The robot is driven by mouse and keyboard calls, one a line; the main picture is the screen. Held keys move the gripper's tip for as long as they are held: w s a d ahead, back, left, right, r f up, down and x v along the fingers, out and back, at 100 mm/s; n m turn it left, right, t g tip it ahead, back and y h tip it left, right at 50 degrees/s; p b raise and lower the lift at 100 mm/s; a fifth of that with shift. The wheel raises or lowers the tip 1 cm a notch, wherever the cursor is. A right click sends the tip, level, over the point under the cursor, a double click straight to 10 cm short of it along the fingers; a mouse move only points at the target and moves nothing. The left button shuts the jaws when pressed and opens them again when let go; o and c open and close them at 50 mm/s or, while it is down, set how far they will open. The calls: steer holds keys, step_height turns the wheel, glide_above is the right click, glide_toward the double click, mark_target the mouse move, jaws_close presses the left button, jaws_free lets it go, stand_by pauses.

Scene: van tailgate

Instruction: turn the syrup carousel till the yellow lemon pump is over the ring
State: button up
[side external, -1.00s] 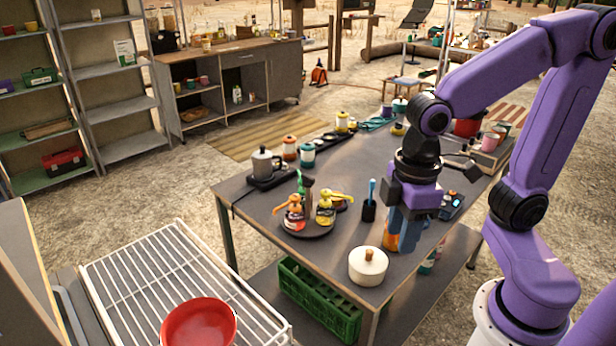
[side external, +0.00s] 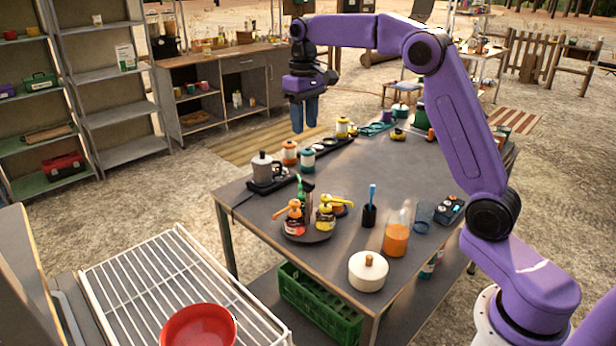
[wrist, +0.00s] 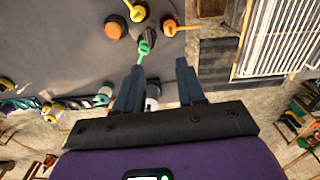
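The syrup carousel (side external: 308,236) is a dark round turntable at the table's near left. On it stand the yellow lemon pump (side external: 325,215), an orange-topped pump (side external: 294,218) with red syrup, a green pump (side external: 301,188) and another orange pump partly hidden behind the yellow one. The wrist view shows the yellow pump (wrist: 137,12) and green pump (wrist: 144,46) from above. I cannot make out the ring. My gripper (side external: 304,122) is raised high, left of and behind the carousel, touching nothing. Its fingers (wrist: 160,65) are apart and empty.
A metal pot (side external: 264,168) and several jars line the table's far left edge. A dark cup with a blue-handled tool (side external: 370,207), an orange bottle (side external: 397,236) and a lidded white pot (side external: 368,271) stand right of the carousel. The table's middle is clear.

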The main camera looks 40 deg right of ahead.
mark_target(308, 182)
steer(key=shift+m, duration=0.4)
steer(key=d+f, duration=0.1)
steer(key=f, duration=0.4)
steer(key=w+f, duration=0.1)
steer(key=f, duration=0.5)
steer(key=d+f, duration=0.1)
steer(key=f, duration=0.5)
steer(key=shift+w+d+f, duration=0.15)
steer(key=shift+w+d, duration=0.05)
steer(key=shift+d, duration=0.1)
jaws_close()
